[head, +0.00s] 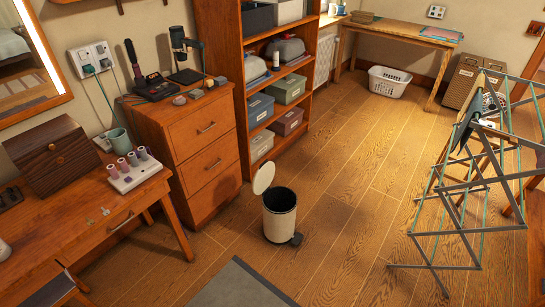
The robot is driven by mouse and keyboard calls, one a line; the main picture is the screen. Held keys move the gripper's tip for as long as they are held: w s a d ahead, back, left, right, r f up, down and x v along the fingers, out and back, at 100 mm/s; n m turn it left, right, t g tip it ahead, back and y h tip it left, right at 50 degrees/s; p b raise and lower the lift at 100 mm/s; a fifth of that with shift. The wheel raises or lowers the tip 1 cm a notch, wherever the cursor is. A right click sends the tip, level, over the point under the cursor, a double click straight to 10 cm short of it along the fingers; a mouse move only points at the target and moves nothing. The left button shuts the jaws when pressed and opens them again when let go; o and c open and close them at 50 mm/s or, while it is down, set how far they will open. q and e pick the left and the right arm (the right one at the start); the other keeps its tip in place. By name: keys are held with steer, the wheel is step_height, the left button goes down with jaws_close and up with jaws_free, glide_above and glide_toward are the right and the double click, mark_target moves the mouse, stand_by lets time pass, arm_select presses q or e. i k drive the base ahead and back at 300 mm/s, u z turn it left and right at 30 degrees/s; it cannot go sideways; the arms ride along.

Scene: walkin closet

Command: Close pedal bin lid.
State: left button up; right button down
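The pedal bin (280,220) stands upright on the wooden floor near the middle of the head view. It has a cream body with a dark inside. Its round cream lid (264,177) is raised, tilted up at the back left of the rim. A dark pedal (297,239) sticks out at the base on the front right. The bin looks empty, though its bottom is too dark to tell. Neither of my grippers shows in this view.
A wooden drawer cabinet (209,160) and an open shelf (225,45) stand behind the bin to the left. A desk (85,225) fills the left. A drying rack (470,180) stands at right. A grey mat (240,288) lies in front. Floor right of the bin is clear.

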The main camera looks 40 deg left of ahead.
mark_target(262, 178)
steer(key=u, duration=0.2)
steer(key=i, duration=0.85)
steer(key=u, duration=1.4)
steer(key=i, duration=0.65)
steer(key=u, duration=0.65)
